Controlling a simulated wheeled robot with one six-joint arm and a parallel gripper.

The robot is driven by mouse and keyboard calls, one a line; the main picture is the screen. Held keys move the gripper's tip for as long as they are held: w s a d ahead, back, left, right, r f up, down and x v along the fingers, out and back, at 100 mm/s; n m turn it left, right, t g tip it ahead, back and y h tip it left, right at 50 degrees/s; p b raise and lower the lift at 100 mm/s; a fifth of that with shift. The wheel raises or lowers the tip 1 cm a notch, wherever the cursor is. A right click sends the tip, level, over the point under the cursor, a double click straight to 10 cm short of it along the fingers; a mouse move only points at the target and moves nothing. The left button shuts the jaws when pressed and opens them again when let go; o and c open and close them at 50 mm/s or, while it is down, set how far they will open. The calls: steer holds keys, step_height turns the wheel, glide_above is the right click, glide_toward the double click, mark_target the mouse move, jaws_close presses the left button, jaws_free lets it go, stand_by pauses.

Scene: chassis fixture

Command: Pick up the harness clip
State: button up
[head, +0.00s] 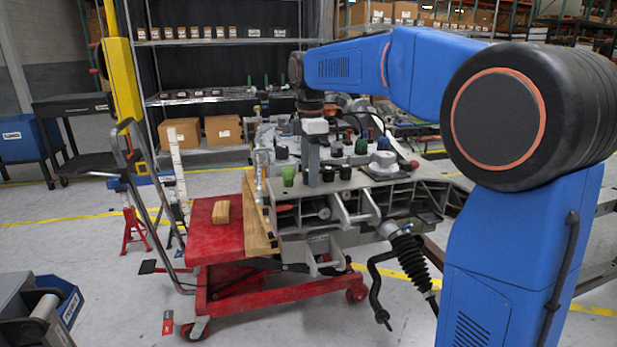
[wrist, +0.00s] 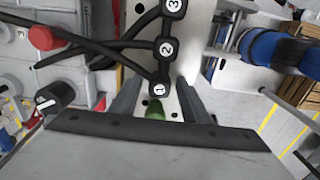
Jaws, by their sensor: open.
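In the wrist view, my gripper (wrist: 157,88) is open, with its two dark fingers apart. Black round-ended pieces with white numbers lie on a pale plate: number 1 (wrist: 161,90) is between the fingertips, number 2 (wrist: 165,48) and number 3 (wrist: 173,6) lie beyond it. Black cables run from them to the left. A green piece (wrist: 155,110) shows partly between the fingers, nearer the wrist. I cannot tell which of these is the harness clip. In the head view, my gripper (head: 313,180) points down over the chassis fixture (head: 345,190), beside a green cup-shaped part (head: 288,176).
A red cart (head: 213,240) with a wooden block (head: 221,212) stands left of the fixture. A red knob (wrist: 42,38) and a black knob (wrist: 58,96) are left of my gripper in the wrist view. Shelves with boxes (head: 223,130) are behind. Open floor lies in front.

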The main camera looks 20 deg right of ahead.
jaws_close()
step_height(320, 180, up, 10)
stand_by(0.7)
